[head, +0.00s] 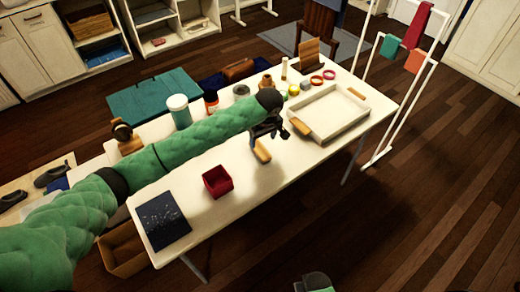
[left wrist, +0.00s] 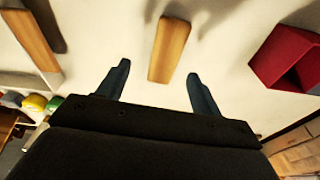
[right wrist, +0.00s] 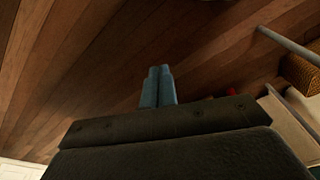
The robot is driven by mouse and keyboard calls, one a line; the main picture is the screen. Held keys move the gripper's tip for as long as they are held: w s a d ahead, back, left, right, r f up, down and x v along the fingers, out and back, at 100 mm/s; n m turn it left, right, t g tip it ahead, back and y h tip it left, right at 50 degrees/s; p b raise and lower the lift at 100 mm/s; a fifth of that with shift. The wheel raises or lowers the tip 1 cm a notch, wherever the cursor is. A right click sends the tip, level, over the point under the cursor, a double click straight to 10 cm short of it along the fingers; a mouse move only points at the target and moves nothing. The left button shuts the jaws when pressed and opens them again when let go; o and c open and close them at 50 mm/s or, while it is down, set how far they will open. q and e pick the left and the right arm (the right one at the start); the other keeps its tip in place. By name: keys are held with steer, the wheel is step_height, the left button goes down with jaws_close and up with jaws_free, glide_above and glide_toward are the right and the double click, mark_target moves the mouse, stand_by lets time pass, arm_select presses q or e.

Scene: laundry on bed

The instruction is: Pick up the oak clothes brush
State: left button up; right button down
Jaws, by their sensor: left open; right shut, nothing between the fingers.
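The oak clothes brush (head: 262,151) is a small light-brown wooden bar on the white table, below my left gripper (head: 272,129) in the head view. In the left wrist view the brush (left wrist: 170,48) lies ahead, its near end between the lines of the two fingertips. My left gripper (left wrist: 158,70) is open and empty, with the fingers apart from the brush. My right gripper (right wrist: 159,70) is shut and empty, over the dark wood floor in its wrist view. Its fingers do not show in the head view.
A red open box (head: 217,182) and a dark speckled sheet (head: 162,221) lie on the near left of the table (head: 232,221). A white tray (head: 338,128) with wooden handles is right of the brush. Jars and small rings stand behind. A white rack (head: 387,130) stands beyond the table's right end.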

mark_target(260, 149)
arm_select(q)
steer(key=shift+a+f, duration=0.1)
steer(key=shift+f, duration=0.55)
steer(key=shift+f+p, duration=0.25)
steer(key=shift+p, duration=0.1)
steer(key=f+p, duration=0.1)
steer(key=a+f, duration=0.1)
steer(key=f, duration=0.1)
steer(key=shift+w+f+p, duration=0.1)
steer(key=shift+f+p, duration=0.1)
steer(key=shift+p, duration=0.15)
steer(key=shift+f, duration=0.7)
arm_select(e)
step_height(260, 149, down, 8)
steer(key=s+d, duration=0.1)
steer(key=shift+s+d+r, duration=0.2)
steer(key=shift+d, duration=0.15)
arm_select(q)
steer(key=shift+c, duration=0.3)
steer(key=c, duration=1)
